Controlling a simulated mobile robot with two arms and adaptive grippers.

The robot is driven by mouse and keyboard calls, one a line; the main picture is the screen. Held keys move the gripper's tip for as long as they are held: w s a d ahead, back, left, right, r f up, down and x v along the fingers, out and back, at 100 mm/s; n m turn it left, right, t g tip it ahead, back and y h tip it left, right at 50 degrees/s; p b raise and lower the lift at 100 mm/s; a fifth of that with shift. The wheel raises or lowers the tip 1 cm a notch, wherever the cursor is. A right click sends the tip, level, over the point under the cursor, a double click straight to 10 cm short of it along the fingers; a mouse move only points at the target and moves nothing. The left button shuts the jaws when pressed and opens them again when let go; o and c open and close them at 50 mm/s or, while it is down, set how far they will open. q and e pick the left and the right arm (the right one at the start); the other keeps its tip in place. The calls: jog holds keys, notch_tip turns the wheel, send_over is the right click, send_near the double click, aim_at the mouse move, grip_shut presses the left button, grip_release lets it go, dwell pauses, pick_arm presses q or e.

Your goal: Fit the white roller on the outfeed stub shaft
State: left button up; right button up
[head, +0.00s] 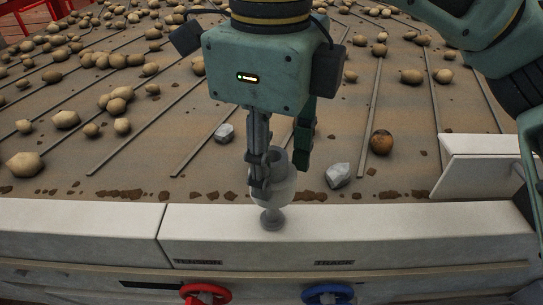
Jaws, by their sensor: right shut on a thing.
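The white roller (283,188), a pale grey hollow cylinder, stands about upright in the middle of the head view. My right gripper (280,172) points down and is shut on the roller, with one finger against its left front side and the other behind its right side. A short grey stub shaft (271,220) with a round base stands on the pale front ledge, right below the roller. The roller hides the top of the shaft, so I cannot tell whether it is around the shaft or just above it. My left gripper is not in view.
Behind the pale ledge (400,224) is a brown conveyor belt (220,165) with many potatoes, soil clods and grey stones. A red handwheel (206,294) and a blue handwheel (327,293) are on the front panel. A pale raised block (478,170) stands at the right.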

dwell(0.8)
jog(key=shift+b, duration=0.35)
dwell(0.4)
jog(key=shift+f+b, duration=2.7)
jog(key=shift+f, duration=0.35)
jog(key=o, duration=1.3)
jog(key=shift+r, duration=0.1)
notch_tip(320, 180, up, 12)
jog(key=shift+f, duration=0.1)
